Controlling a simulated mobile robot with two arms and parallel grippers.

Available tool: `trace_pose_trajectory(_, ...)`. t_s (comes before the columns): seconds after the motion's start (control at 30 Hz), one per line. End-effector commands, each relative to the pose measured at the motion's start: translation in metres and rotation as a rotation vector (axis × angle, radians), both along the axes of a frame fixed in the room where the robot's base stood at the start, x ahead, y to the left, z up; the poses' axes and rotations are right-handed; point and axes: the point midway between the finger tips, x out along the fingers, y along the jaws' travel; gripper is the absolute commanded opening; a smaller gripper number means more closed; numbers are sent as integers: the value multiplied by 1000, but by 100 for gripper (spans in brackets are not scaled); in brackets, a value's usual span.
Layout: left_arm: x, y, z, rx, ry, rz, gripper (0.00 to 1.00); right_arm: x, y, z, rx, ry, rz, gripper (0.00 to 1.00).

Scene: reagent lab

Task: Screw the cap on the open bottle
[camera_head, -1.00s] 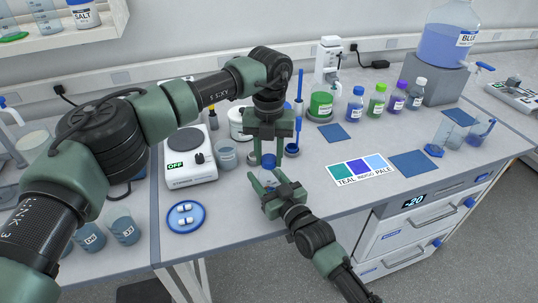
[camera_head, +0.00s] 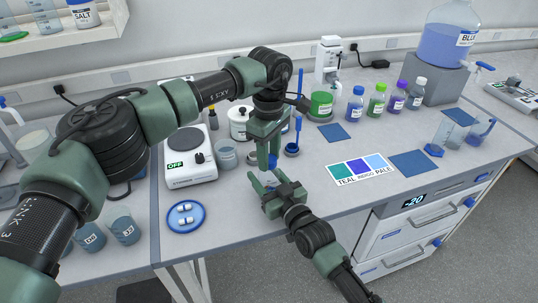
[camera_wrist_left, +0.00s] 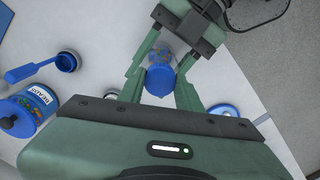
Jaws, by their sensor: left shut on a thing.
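My left gripper (camera_head: 268,146) points down, shut on a blue cap (camera_head: 272,161). In the left wrist view the cap (camera_wrist_left: 160,80) sits between its green fingers (camera_wrist_left: 160,92). Directly below in the head view is my right gripper (camera_head: 267,187), its fingers on both sides of the bottle. The bottle is mostly hidden in the head view.
A scale (camera_head: 190,165) and a blue dish with small pieces (camera_head: 187,217) lie to the left. A colour card (camera_head: 362,171) lies to the right. Capped bottles stand at the back, including a green-capped one (camera_head: 376,100). A blue stick (camera_head: 299,110) stands in a small holder behind the gripper.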

Motion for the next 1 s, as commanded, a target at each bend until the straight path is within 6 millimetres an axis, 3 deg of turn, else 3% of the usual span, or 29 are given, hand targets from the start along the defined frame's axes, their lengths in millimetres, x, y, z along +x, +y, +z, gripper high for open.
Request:
trace_pose_trajectory(0.13,1,1,0,1,-4,10,0,0,0,0,-1,-1,1,0)
trace_pose_trajectory(0.17,1,1,0,1,-4,10,40,0,0,0,-1,-1,1,0)
trace_pose_trajectory(0.23,1,1,0,1,-4,11,59,0,0,0,-1,-1,1,0)
trace_pose_trajectory(0.67,1,0,7,0,-2,11,60,0,0,0,0,0,0,0)
trace_pose_trajectory(1.0,1,0,74,-1,-4,11,60,0,0,0,0,0,0,0)
